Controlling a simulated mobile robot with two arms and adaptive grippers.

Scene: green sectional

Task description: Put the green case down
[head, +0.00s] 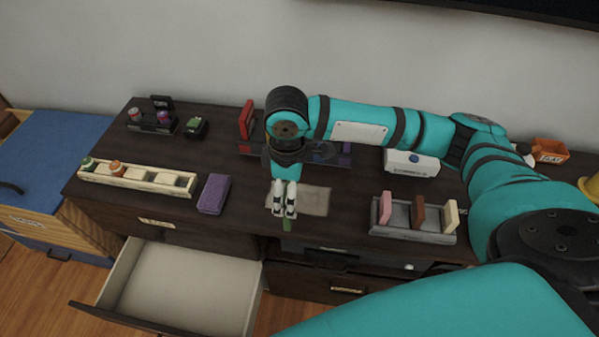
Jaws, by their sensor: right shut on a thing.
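The green case (287,225) shows as a small green piece just below the fingertips of my right gripper (283,211). My right gripper points down and is shut on it, and its fingers hide most of it. It is near the front edge of the dark cabinet top, beside a flat beige mat (315,201). I cannot tell whether the case touches the surface. My left gripper is not in view.
An open, empty drawer (180,280) juts out at the lower left. On the dark top (250,180) are a purple block (213,194), a cream tray (150,181), a grey rack (412,230), a white box (411,163) and a dark green item (196,127).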

